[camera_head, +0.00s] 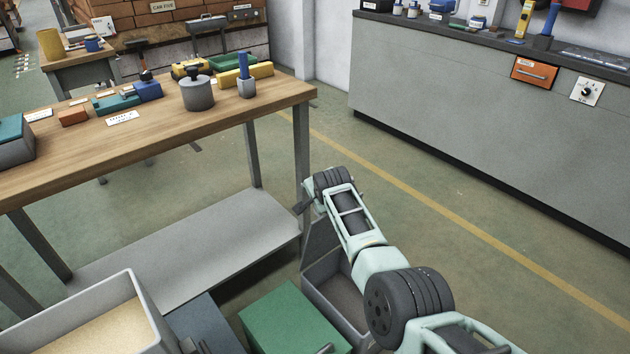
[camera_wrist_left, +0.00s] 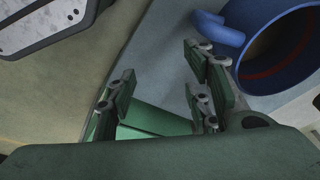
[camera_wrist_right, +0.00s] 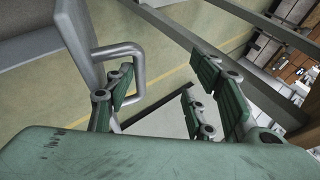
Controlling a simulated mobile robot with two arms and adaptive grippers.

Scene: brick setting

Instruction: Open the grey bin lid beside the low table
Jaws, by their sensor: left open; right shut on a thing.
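The grey bin (camera_head: 312,287) stands on the floor beside the low table's right end, partly hidden by my right arm. Its inside shows, and its grey lid (camera_head: 319,243) stands raised at the back. My right gripper (camera_wrist_right: 160,92) is shut on that handle, though the fingers look apart there. My left gripper (camera_wrist_left: 158,95) is open and empty over a blue-grey surface and something green. I cannot make it out clearly in the head view.
A green-topped box (camera_head: 290,318) stands left of the grey bin, and an open pale bin (camera_head: 95,310) is at lower left. The wooden table (camera_head: 190,132) holds tools and pots. A blue round vessel (camera_wrist_left: 285,50) is near my left gripper. Floor is clear at right.

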